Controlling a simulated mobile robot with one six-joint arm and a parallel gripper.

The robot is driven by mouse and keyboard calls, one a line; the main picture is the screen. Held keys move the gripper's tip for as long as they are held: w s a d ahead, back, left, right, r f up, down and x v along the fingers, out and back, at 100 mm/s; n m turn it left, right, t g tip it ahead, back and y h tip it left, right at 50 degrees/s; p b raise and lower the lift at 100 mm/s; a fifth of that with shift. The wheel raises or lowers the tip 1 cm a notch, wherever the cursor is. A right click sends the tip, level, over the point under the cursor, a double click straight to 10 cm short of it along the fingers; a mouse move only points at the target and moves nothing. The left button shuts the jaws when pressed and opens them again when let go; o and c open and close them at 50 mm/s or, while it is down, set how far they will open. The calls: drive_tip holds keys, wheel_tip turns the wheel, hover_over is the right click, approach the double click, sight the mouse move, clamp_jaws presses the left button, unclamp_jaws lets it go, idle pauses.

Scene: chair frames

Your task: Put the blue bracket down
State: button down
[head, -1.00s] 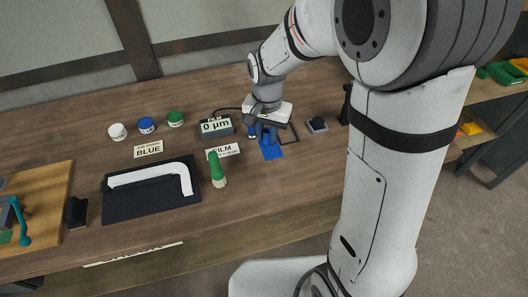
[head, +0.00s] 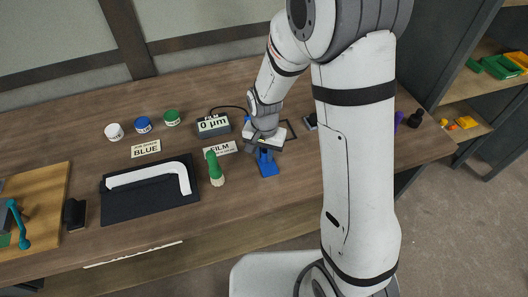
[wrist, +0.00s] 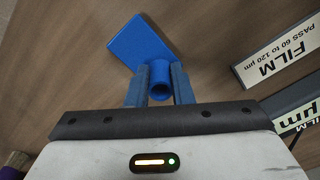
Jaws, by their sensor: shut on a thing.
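The blue bracket (head: 267,166) has a flat plate and a round tube. It is at the wooden table's middle, right of the green-topped bottle (head: 215,168). My gripper (head: 265,149) points down over it and is shut on its tube. In the wrist view the bracket (wrist: 142,45) shows its plate toward the top, and the fingers of my gripper (wrist: 159,84) stand on both sides of the tube. I cannot tell whether the bracket touches the table.
A FILM sign (head: 220,147) and a gauge reading 0 µm (head: 213,126) are to the left. A dark square outline (head: 289,130) lies behind. A black tray with a white curved part (head: 150,178) is further left. The table (head: 255,205) is bare in front of the bracket.

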drive_tip(key=shift+f, duration=0.1)
drive_tip(key=shift+f, duration=0.15)
drive_tip(key=c, duration=1.3)
unclamp_jaws()
